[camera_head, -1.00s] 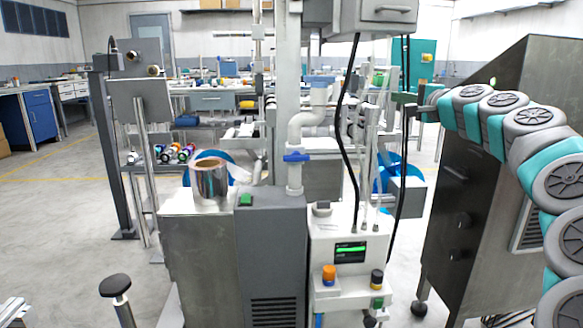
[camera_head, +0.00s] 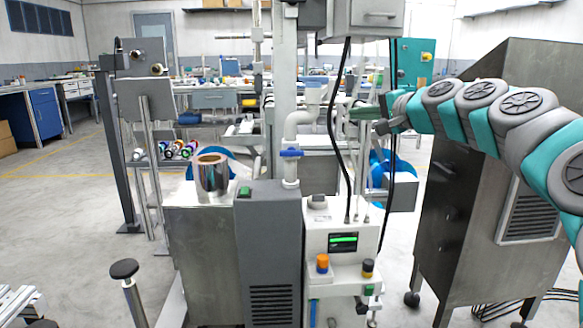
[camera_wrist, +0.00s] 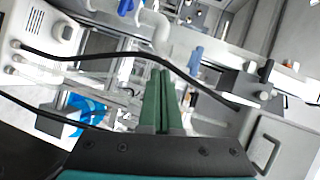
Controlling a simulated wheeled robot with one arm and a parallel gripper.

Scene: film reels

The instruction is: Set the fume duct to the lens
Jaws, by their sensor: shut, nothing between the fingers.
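A white elbow pipe (camera_head: 301,121), which may be the fume duct, stands beside the grey column with a blue valve lever (camera_head: 291,153) below its bend. The pipe also shows in the wrist view (camera_wrist: 156,30), top centre, beyond my fingers. I cannot tell which part is the lens. A grey housing with a handle (camera_head: 362,18) hangs at the top. My gripper (camera_head: 352,114) has green fingers, is shut and empty, and is in the air right of the pipe, near the hanging black cable. In the wrist view the fingertips (camera_wrist: 160,73) are together.
A black cable (camera_wrist: 118,53) crosses the wrist view beyond my fingertips. A white control box (camera_head: 342,242) with knobs stands below. A steel cylinder (camera_head: 212,176) stands on the left cabinet. A large steel cabinet (camera_head: 470,210) stands right. The floor at left is largely open.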

